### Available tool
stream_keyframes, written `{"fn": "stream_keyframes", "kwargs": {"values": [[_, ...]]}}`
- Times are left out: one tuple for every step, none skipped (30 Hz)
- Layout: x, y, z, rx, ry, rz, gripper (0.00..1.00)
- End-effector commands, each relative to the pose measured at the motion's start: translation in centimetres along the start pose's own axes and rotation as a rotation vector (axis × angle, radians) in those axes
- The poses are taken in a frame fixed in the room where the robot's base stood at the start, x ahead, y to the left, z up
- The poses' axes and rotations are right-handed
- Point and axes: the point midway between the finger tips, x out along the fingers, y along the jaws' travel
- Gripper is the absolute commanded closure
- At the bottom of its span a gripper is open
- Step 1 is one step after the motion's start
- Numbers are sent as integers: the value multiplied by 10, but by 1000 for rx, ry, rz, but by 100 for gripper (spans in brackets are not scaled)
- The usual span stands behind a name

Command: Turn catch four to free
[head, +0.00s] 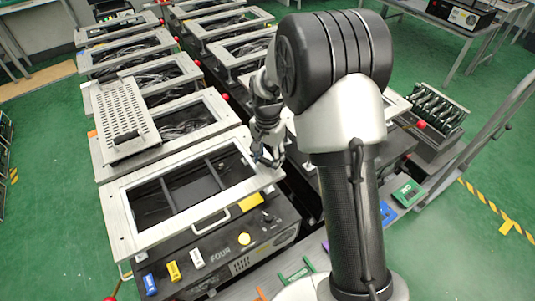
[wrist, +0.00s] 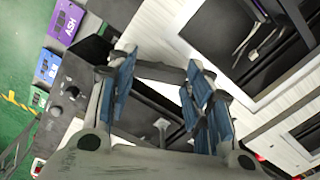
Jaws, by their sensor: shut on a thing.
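The front case (head: 235,262) bears the word FOUR on its dark front panel. Its pale-framed lid (head: 120,222) lies over the case, with a dark interior showing through the window. My gripper (head: 268,158) is at the lid's right edge, low over the case. In the wrist view my gripper (wrist: 160,75) has its blue-padded fingers on both sides of a dark bar (wrist: 158,70), which appears to be the lever of catch four. The gripper is shut on it. In the head view the catch is hidden by the gripper, and its exact angle cannot be told.
A perforated metal plate (head: 122,115) lies on the case behind. More framed cases stand in two rows beyond. A cart rail (head: 475,135) stands at the right. Small coloured blocks, including a yellow one (head: 174,271), sit along the front. Green floor is open at the left.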

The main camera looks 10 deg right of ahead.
Motion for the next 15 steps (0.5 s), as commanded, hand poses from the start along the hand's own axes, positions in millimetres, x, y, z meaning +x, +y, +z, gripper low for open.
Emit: {"fn": "stream_keyframes", "kwargs": {"values": [[-2,0,0,-45,0,1,77],[-2,0,0,-74,0,0,77],[-2,0,0,-112,0,0,77],[-2,0,0,-140,0,0,77],[-2,0,0,-169,0,0,77],[-2,0,0,-207,-1,1,77],[-2,0,0,-235,-1,1,77],[-2,0,0,-264,-1,1,77],[-2,0,0,-302,-1,1,77],[-2,0,0,-330,-1,1,77],[-2,0,0,-359,0,0,77],[-2,0,0,-397,0,0,77],[-2,0,0,-425,0,0,77],[-1,0,0,-454,0,0,77],[-1,0,0,-491,0,0,77]]}}
